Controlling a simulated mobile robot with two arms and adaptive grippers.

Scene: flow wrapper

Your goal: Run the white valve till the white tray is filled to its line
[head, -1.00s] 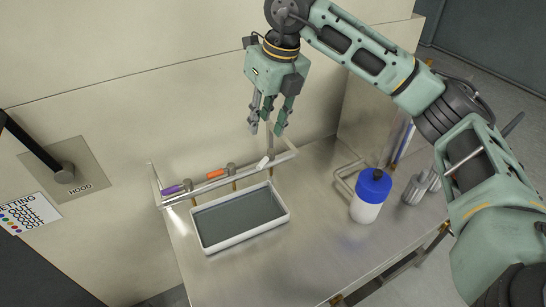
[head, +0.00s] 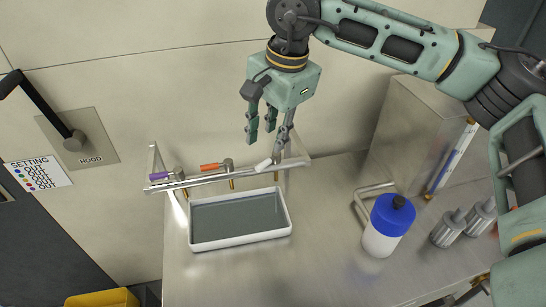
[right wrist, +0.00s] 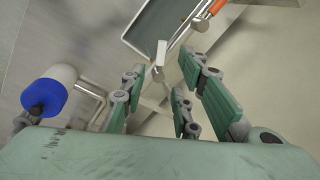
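The white valve (head: 263,165) is the right-hand of three coloured valve handles on a metal rail above the bench. It also shows in the right wrist view (right wrist: 161,52), beyond the fingers. The white tray (head: 241,241) sits below the rail, with a flat grey-green surface inside; I cannot make out its fill line or whether liquid is running. My right gripper (head: 265,138) is above and just behind the white valve, fingers down, spread and empty. The right wrist view shows its fingers (right wrist: 168,98) apart, with nothing between them. My left gripper is out of view.
An orange valve (head: 212,167) and a purple valve (head: 159,176) share the rail (head: 205,181). A blue-capped bottle (head: 382,240) and metal canisters (head: 448,229) stand to the right. A hood lever (head: 45,120) is on the left wall. The bench front is clear.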

